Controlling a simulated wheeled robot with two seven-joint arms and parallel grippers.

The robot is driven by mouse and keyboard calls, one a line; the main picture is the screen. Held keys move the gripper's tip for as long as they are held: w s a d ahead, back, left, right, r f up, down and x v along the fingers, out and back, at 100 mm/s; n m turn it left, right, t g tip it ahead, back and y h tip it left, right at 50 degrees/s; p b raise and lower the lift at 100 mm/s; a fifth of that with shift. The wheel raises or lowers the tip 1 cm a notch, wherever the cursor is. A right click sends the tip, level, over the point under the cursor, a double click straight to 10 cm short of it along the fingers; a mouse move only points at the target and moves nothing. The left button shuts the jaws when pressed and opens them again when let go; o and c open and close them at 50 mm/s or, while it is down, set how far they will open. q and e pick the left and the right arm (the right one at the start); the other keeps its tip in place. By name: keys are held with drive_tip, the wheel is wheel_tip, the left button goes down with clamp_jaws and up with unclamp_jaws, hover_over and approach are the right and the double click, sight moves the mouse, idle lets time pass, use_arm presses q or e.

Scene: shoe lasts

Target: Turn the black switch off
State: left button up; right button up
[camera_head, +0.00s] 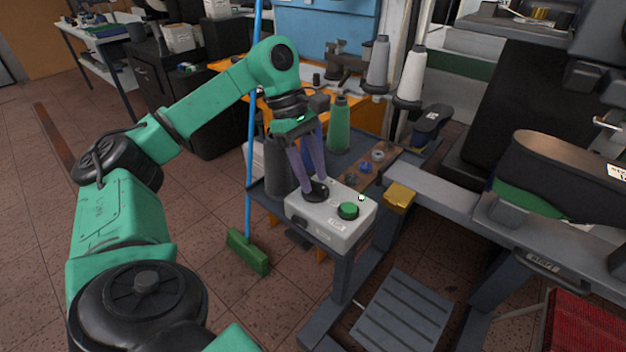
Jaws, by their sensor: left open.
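The black switch (317,192) is a round dark knob on top of a light grey control box (330,235). A green button (348,211) sits to its right on the same box. My left gripper (312,187) points down from above, with its two long purple-grey fingers reaching the black switch. The fingers are apart and their tips are at the knob, partly covering it. I cannot tell whether they touch it. My right gripper is not in view.
A green thread cone (339,127) and a dark cone (278,168) stand behind the box. A blue-handled green broom (248,250) stands at its left. A yellow block (399,196) is at its right. Grey machine frames fill the right side. The floor at left is clear.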

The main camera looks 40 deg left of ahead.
use_arm(q)
drive_tip(key=shift+d+f, duration=0.2)
drive_tip(key=shift+f, duration=0.1)
drive_tip(key=shift+d+f, duration=0.1)
clamp_jaws()
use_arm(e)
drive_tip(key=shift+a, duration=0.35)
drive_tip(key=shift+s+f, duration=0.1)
